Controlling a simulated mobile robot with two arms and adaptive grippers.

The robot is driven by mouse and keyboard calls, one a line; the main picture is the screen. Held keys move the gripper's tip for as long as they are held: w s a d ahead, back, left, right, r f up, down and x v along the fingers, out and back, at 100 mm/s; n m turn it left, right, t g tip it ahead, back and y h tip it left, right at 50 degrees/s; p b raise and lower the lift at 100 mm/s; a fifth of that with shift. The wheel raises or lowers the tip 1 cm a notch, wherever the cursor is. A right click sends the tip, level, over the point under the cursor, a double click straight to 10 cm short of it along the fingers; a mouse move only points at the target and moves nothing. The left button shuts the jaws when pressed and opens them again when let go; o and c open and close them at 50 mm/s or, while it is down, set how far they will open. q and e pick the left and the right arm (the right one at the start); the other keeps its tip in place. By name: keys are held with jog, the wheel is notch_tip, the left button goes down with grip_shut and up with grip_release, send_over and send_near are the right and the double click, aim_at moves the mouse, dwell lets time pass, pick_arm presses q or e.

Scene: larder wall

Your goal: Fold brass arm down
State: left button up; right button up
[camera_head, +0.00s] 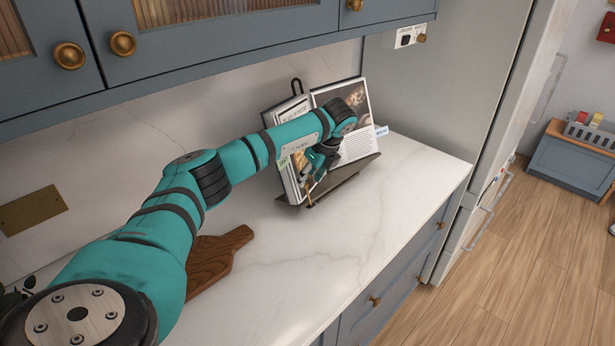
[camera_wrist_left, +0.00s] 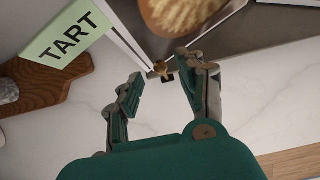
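A small brass arm (camera_wrist_left: 161,67) on a dark base shows in the left wrist view, at the front edge of the book stand. It appears raised from the ledge, in front of the page edges. In the head view an open book (camera_head: 350,137) leans on a dark stand (camera_head: 347,182) on the counter. My left gripper (camera_wrist_left: 163,72) is open, with its two fingers apart on either side of the brass arm. I cannot tell if either finger touches it. In the head view my left gripper (camera_head: 316,172) is in front of the book and hides part of it. My right gripper is out of view.
A green TART tab (camera_wrist_left: 67,42) sticks out beside the book's pages. A wooden board (camera_head: 214,258) lies on the white counter (camera_head: 300,260) near my left arm. Blue cabinets (camera_head: 235,35) hang above. The counter's front part is clear.

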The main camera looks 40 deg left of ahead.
aim_at(308, 195)
pick_arm(q)
jog(key=shift+x, duration=1.2)
grip_shut()
